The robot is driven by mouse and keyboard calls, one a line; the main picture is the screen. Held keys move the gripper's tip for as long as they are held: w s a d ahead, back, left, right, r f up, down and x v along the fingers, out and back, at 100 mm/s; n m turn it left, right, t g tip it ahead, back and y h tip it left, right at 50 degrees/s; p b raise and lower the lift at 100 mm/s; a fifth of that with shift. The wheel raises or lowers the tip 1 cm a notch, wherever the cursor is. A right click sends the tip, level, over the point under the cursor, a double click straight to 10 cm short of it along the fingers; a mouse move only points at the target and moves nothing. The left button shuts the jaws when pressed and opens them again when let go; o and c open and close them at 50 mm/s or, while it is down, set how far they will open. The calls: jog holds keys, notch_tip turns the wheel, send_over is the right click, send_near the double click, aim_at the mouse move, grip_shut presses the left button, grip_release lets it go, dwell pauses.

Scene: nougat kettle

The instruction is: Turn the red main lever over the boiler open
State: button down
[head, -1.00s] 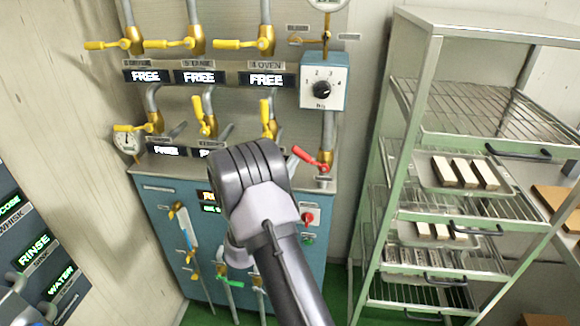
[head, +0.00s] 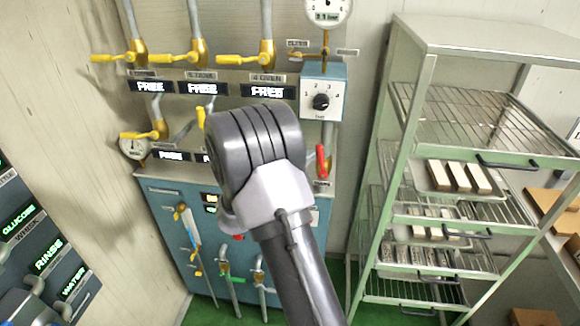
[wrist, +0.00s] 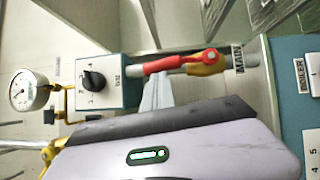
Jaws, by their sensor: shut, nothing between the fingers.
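The red main lever (head: 321,161) is on the vertical pipe at the right end of the boiler panel. It points up, in line with its pipe. In the wrist view the red lever (wrist: 180,63) lies along the pipe beside the brass valve body, near the MAIN label (wrist: 238,60). My gripper (wrist: 158,88) is shut and empty, its fingertips right beside the lever's handle. I cannot tell whether they touch it. In the head view my own wrist hides the fingers.
A blue dial box (head: 322,100) and a round gauge (head: 327,10) sit above the lever. Yellow-handled valves (head: 245,60) line the panel to the left. A green-framed rack (head: 410,150) with trays stands close on the right.

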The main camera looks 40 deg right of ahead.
jog(key=shift+s+d+r+m+y+p, duration=0.3)
jog(key=shift+s+d+m+y+p, duration=0.2)
jog(key=shift+m+p, duration=0.25)
